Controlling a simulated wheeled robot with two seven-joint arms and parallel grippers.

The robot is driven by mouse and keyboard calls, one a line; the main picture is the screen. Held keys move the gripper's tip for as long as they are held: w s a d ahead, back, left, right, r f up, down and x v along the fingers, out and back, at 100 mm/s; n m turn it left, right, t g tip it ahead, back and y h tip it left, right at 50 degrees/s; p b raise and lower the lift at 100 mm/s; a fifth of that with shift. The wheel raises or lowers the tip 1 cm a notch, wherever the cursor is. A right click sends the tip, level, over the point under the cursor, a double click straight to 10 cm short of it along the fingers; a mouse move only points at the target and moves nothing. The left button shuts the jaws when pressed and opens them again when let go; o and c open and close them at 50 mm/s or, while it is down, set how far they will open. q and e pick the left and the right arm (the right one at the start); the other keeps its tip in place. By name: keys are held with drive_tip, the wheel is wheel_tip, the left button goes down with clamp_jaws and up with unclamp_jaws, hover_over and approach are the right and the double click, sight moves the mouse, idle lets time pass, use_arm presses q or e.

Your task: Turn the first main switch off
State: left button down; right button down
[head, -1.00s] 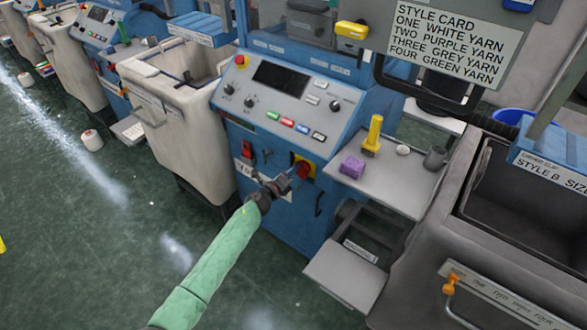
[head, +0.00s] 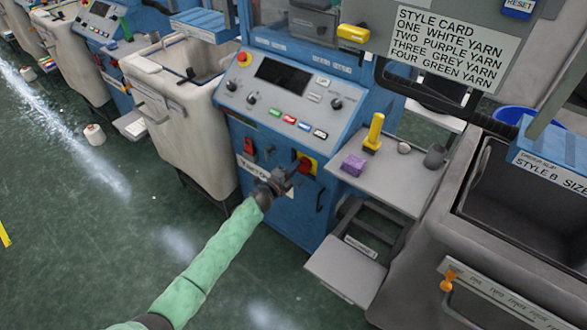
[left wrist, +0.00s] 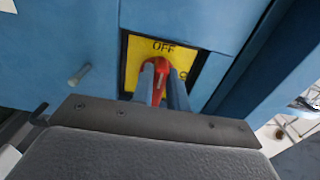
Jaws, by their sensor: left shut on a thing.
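The main switch is a red rotary handle (head: 304,164) on a yellow plate (head: 311,158), low on the front of the blue machine. In the left wrist view the red handle (left wrist: 159,84) sits between my two fingers, and the yellow plate (left wrist: 135,68) reads "OFF" above it. A letter at the plate's right is partly hidden by a finger. My left gripper (head: 292,174) (left wrist: 163,90) is shut on the red handle. The handle's lower end is hidden by the fingers. My right gripper is not in view.
Above is a sloped panel (head: 325,105) with coloured buttons. A pale bin (head: 180,120) stands left. Floor in front is clear.

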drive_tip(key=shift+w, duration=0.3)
